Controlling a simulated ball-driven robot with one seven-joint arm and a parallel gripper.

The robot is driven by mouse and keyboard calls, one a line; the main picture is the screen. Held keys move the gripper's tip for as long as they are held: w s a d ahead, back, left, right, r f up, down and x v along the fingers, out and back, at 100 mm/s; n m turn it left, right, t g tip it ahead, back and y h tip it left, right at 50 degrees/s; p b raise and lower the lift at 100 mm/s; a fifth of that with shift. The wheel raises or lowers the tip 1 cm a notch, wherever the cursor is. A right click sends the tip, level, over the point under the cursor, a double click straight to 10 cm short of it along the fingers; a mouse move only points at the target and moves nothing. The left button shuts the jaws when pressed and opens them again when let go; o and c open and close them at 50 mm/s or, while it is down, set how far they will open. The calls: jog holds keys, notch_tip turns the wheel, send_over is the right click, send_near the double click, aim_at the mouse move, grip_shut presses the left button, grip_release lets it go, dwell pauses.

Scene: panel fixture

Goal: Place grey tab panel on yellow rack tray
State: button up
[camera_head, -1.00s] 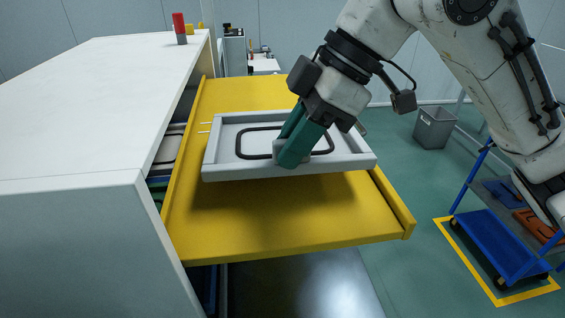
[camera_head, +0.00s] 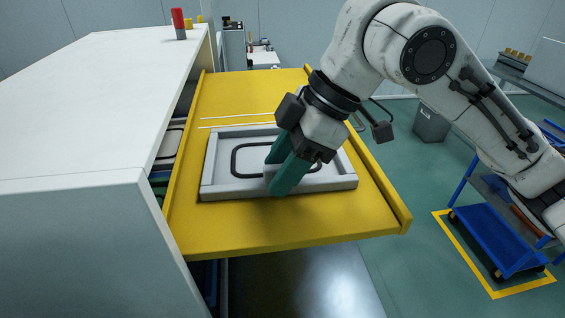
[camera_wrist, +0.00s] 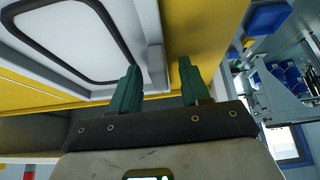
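The grey tab panel (camera_head: 222,188) is a shallow framed plate with a black outline on its face. It lies flat and appears to rest on the yellow rack tray (camera_head: 300,226), inside the side lips. The tray is pulled out from the white cabinet. My gripper (camera_head: 276,178) is down at the panel's front right part, with its green fingers on either side of the small grey tab. In the wrist view the gripper (camera_wrist: 158,78) has its fingers apart, with a gap beside the panel's edge (camera_wrist: 155,65). The fingers hide part of the tab.
The white cabinet (camera_head: 90,110) stands left, with a red-topped signal light (camera_head: 178,22) on it. A blue cart (camera_head: 495,240) stands at the right within a yellow floor outline. A grey bin (camera_head: 430,125) is behind. Bare tray lies behind and in front of the panel.

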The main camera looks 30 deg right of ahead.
jog(key=shift+r, duration=0.1)
jog(key=b+v, duration=0.1)
jog(key=v, duration=1.1)
